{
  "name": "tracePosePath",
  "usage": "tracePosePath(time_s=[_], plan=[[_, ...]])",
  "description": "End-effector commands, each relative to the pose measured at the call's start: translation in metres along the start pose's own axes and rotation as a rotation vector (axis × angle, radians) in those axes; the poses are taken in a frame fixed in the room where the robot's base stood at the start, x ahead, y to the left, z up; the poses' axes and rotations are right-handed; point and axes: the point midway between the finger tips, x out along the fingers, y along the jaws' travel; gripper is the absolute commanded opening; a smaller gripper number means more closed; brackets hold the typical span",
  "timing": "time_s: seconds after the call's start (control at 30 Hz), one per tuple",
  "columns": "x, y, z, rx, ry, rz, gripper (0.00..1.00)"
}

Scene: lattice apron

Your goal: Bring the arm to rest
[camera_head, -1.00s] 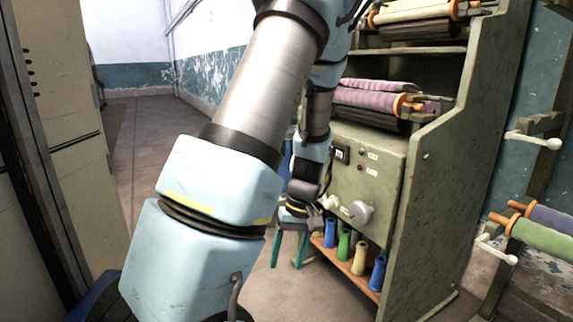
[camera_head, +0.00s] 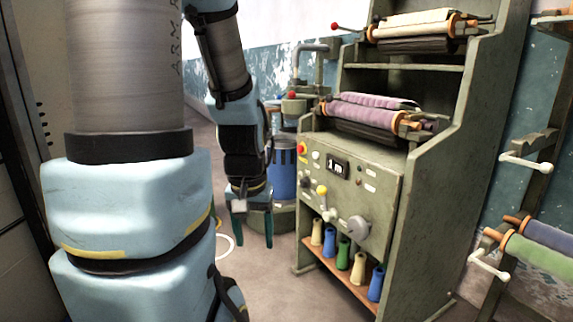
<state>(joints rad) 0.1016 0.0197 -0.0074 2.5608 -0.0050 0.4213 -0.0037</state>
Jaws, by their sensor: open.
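My arm stands large in the left part of the head view, with its forearm bent down towards the middle. My gripper (camera_head: 253,228) hangs at its end, pointing down, with its two teal fingers apart and nothing seen between them. It is left of the green machine (camera_head: 448,165), with a visible gap between them in the picture. How far it is from the machine in depth I cannot tell.
The machine carries fabric rolls (camera_head: 372,112), a control panel with a grey knob (camera_head: 356,228), and several thread cones (camera_head: 343,254) on a low shelf. A blue drum (camera_head: 284,168) stands behind my gripper. A rack with rolls (camera_head: 540,255) is at right. Floor in front is clear.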

Motion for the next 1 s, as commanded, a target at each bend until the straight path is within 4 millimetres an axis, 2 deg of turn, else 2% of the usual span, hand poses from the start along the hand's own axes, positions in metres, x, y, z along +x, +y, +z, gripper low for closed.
tracePosePath(time_s=[0.03,0.4,0.5,0.7,1.0], plan=[[-0.023,0.000,-0.003,0.000,0.000,0.000,0.64],[-0.134,0.001,-0.019,-0.001,-0.001,0.000,0.64],[-0.157,0.001,-0.022,-0.001,-0.001,0.000,0.64],[-0.181,0.001,-0.025,-0.001,-0.001,0.000,0.64],[-0.180,0.001,-0.026,-0.001,-0.001,0.000,0.64]])
